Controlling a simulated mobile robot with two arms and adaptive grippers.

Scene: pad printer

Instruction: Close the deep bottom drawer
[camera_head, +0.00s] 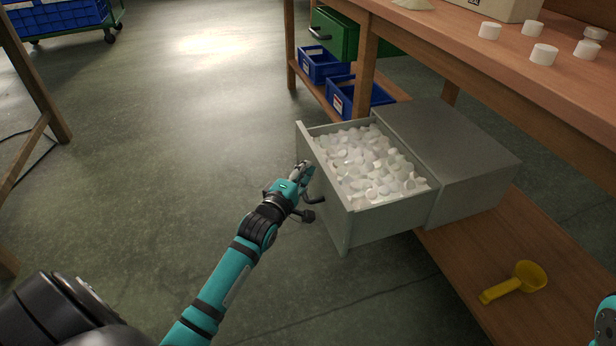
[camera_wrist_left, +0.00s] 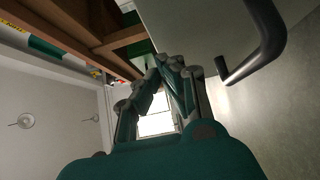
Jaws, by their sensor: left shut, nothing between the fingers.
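The deep grey bottom drawer (camera_head: 393,219) stands well open from its grey cabinet (camera_head: 450,150) under the workbench. It is full of small white caps (camera_head: 370,165). Its front panel faces left and carries a dark curved handle (camera_head: 314,199), which also shows large at the right of the left wrist view (camera_wrist_left: 262,50). My left gripper (camera_head: 304,172) is shut and empty, close to the drawer front near the handle. I cannot tell whether it touches the panel. In the left wrist view its fingers (camera_wrist_left: 172,65) come together beside the pale front panel (camera_wrist_left: 195,30). My right gripper is not in view.
A yellow scoop (camera_head: 516,283) lies on the lower wooden shelf (camera_head: 470,265). Blue bins (camera_head: 322,65) and a green drawer (camera_head: 335,36) are behind. White round pieces (camera_head: 544,54) stand on the bench top. The floor left of the drawer is clear.

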